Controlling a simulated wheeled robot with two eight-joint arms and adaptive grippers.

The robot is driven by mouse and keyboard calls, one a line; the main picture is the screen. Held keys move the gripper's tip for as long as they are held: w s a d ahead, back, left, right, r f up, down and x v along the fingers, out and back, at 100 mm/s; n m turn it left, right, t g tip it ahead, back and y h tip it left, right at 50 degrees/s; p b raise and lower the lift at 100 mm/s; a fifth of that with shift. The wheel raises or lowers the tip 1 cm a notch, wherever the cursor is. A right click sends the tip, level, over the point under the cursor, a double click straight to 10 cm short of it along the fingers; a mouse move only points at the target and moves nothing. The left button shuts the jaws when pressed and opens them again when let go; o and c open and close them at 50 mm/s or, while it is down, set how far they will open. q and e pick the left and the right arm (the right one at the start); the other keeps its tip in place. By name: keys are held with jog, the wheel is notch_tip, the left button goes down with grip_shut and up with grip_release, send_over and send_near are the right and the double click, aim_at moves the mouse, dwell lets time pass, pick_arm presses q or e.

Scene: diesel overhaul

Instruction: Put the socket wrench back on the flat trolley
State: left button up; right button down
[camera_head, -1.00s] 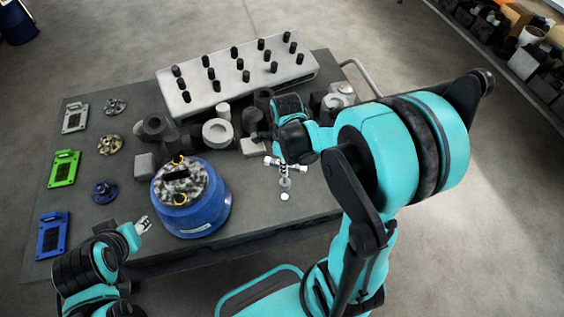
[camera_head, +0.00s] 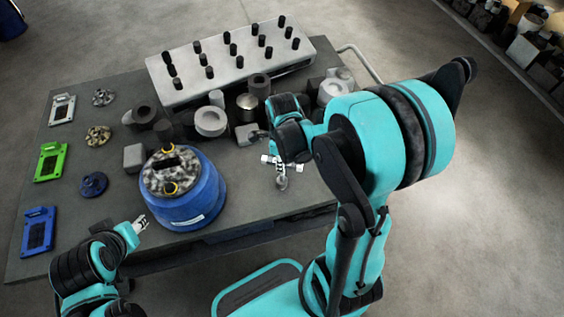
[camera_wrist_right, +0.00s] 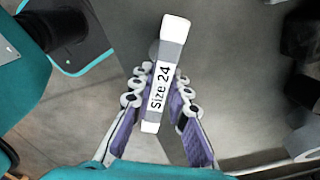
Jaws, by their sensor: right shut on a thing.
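The socket wrench (camera_wrist_right: 160,88) is a grey bar with a white "Size 24" label, seen in the right wrist view. My right gripper (camera_wrist_right: 160,102) is shut on it, purple-padded fingers on both sides. In the head view, the right gripper (camera_head: 281,170) hangs over the right front part of the grey flat trolley (camera_head: 112,208). The wrench is small and partly hidden there, and its height above the top is unclear. My left gripper (camera_head: 142,222) is near the trolley's front edge, left of the blue drum; its jaws are too small to read.
A blue drum (camera_head: 190,208) stands at the front middle. A pale block with black pegs (camera_head: 170,90) lies along the back, with cylinders and rings before it. Green (camera_head: 50,162), blue (camera_head: 38,232) and grey (camera_head: 62,109) plates line the left. Bare top surrounds the right gripper's front.

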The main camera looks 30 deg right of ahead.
dwell(0.4)
jog(key=shift+f+b, duration=1.05)
jog(key=shift+f, duration=0.15)
jog(key=c, duration=0.8)
grip_release()
jog(key=shift+c, duration=0.2)
jog(key=shift+r, duration=0.15)
notch_tip(320, 180, up, 9)
jog(key=p, duration=0.7)
jog(key=shift+p, duration=0.3)
